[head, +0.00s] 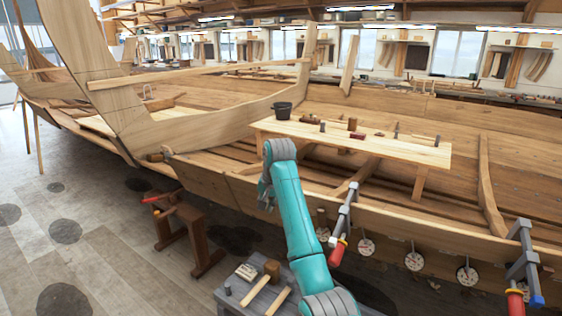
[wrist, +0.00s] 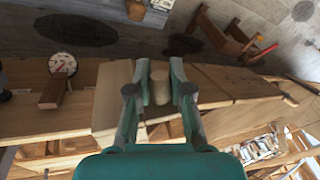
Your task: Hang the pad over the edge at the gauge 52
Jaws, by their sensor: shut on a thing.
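My gripper (wrist: 160,88) is shut on a tan, rounded piece (wrist: 160,90). I cannot tell for sure that this piece is the pad. In the head view my gripper (head: 266,192) is in front of the hull's upper edge (head: 240,180), and the held piece is hidden or too small to make out. Round white gauges (head: 366,246) hang along the hull's side, right of my gripper; their numbers are not readable. In the wrist view one gauge (wrist: 62,65) is at the left, with a brown block (wrist: 53,93) beside it at the edge.
Clamps with red handles (head: 343,225) grip the hull edge to the right. A low grey stand (head: 235,303) holds loose items below my arm. A brown trestle (head: 190,225) is left.

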